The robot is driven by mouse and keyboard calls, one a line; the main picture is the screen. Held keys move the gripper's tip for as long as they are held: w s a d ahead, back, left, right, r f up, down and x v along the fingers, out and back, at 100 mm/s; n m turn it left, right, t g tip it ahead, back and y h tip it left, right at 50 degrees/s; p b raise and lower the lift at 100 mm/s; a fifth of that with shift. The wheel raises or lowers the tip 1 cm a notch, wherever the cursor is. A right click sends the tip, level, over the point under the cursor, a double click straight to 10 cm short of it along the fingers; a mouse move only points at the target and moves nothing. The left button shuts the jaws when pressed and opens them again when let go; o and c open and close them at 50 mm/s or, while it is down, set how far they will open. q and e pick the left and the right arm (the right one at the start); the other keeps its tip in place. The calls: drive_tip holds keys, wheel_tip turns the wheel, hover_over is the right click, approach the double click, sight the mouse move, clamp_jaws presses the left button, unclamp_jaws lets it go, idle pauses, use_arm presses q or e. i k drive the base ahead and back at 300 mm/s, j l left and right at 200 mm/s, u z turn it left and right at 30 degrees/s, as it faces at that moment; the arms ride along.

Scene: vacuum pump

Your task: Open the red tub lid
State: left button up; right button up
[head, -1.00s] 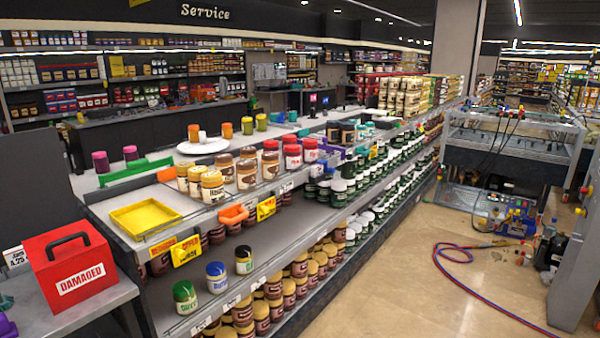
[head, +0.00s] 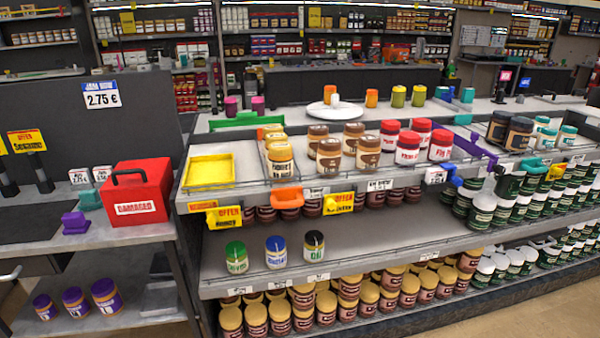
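A red box with a dark handle on its top and a white "DAMAGED" label (head: 138,195) stands on the grey counter at the left. It looks like the red tub, and its top appears closed. I cannot make out a seam between lid and body. Neither of my grippers is in the head view.
A small purple block (head: 75,222) sits left of the red box. A yellow tray (head: 209,172) and several jars stand on the shelf (head: 350,245) to the right. Purple-lidded jars (head: 75,301) stand below the counter. Floor (head: 545,312) shows at the lower right.

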sight(144, 172)
drive_tip(key=i+l, duration=0.1)
drive_tip(key=l, duration=0.5)
drive_tip(key=u, duration=1.2)
drive_tip(key=i+l, duration=0.2)
drive_tip(key=i, duration=0.2)
drive_tip(key=i+l, duration=0.2)
drive_tip(key=i, duration=0.2)
drive_tip(key=i+l+u, duration=0.1)
drive_tip(key=i, duration=0.3)
drive_tip(key=l, duration=0.05)
